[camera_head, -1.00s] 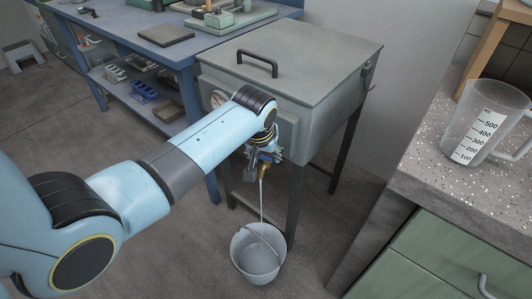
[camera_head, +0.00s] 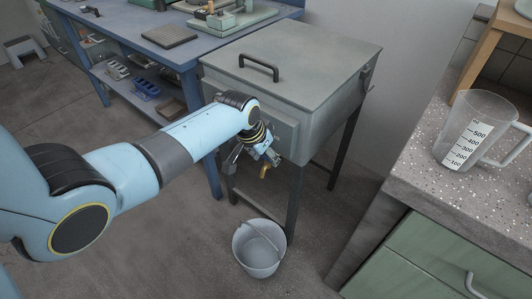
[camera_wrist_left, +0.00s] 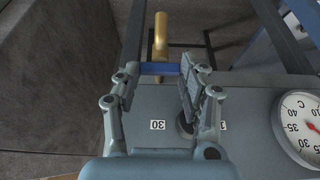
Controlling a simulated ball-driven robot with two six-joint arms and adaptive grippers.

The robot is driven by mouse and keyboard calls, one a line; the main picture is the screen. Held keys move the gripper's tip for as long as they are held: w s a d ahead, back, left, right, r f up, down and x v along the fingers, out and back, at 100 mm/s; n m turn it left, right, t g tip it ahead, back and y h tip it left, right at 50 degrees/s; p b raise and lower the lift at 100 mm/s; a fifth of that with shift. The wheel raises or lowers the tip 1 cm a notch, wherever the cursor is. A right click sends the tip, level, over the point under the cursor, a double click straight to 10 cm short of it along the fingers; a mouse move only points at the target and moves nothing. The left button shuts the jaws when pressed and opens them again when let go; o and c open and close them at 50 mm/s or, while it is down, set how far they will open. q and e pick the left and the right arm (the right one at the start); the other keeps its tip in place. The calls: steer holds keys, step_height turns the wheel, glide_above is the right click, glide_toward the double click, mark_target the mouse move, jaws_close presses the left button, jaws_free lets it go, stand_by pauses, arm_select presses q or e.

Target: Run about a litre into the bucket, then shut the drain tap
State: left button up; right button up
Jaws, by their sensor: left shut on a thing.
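The grey tank (camera_head: 290,62) stands on dark legs. Its brass drain tap (camera_head: 263,172) sticks out low on the front and also shows in the left wrist view (camera_wrist_left: 160,35). The tap's blue lever (camera_wrist_left: 158,68) lies crosswise to the brass spout. No stream shows below the spout. The light grey bucket (camera_head: 260,267) stands upright on the floor below the tap; its water level cannot be made out. My right gripper is out of view.
A clear measuring jug (camera_head: 475,130) stands on the speckled counter (camera_head: 415,178) at right. A blue workbench (camera_head: 150,45) with tools is behind at left. A round dial (camera_wrist_left: 302,125) sits on the tank's front. Floor around the bucket is clear.

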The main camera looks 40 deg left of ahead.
arm_select(q)
steer(key=o, duration=1.2)
steer(key=shift+c, duration=0.2)
steer(key=v, duration=1.2)
steer(key=shift+s, duration=0.1)
steer(key=s+f+n+g, duration=0.1)
steer(key=s+f+g, duration=0.3)
steer(key=s+f, duration=2.4)
steer(key=s, duration=0.4)
steer(key=s+f+y, duration=0.1)
steer(key=s+f, duration=0.5)
steer(key=s, duration=0.4)
steer(key=shift+s+a+f, duration=0.2)
steer(key=shift+s+f, duration=0.05)
steer(key=shift+s, duration=0.05)
